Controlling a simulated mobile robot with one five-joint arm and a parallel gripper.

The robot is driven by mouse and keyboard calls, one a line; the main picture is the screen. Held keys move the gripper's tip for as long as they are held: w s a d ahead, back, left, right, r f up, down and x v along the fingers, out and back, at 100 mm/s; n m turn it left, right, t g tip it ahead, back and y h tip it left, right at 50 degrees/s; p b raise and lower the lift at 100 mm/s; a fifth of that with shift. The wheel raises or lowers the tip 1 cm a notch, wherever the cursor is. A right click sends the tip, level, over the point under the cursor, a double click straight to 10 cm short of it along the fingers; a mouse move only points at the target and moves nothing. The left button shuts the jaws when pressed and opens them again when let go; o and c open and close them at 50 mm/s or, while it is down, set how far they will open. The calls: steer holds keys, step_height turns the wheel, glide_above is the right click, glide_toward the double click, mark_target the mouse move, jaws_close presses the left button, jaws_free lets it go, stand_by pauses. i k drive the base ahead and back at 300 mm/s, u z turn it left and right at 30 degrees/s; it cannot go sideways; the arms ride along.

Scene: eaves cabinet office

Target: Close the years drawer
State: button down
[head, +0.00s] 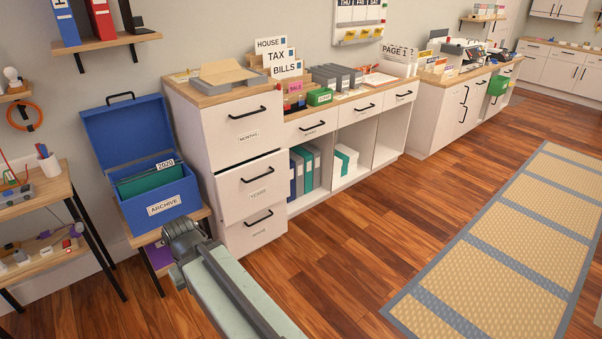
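The years drawer (251,186) is the middle front of the white drawer unit left of centre. It has a black bar handle (257,169) and a "YEARS" label. Its front seems to stand a little forward of the months drawer (246,129) above, with a dark gap between them; how far it is out is hard to tell. Below it is a third drawer (257,230), its label too small to read. My arm reaches up from the bottom edge and its visible end is a dark joint left of the lower drawers. No gripper fingers show.
A blue "ARCHIVE" box (160,203), lid open, stands on a small table left of the unit. A shelf table (32,192) is farther left. A low cabinet (352,119) with binders adjoins on the right. Bare wood floor (335,260) lies before it, then a mat (510,250).

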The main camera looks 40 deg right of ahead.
mark_target(243, 191)
steer(key=z, duration=0.65)
steer(key=i, duration=1.35)
steer(key=u, duration=0.6)
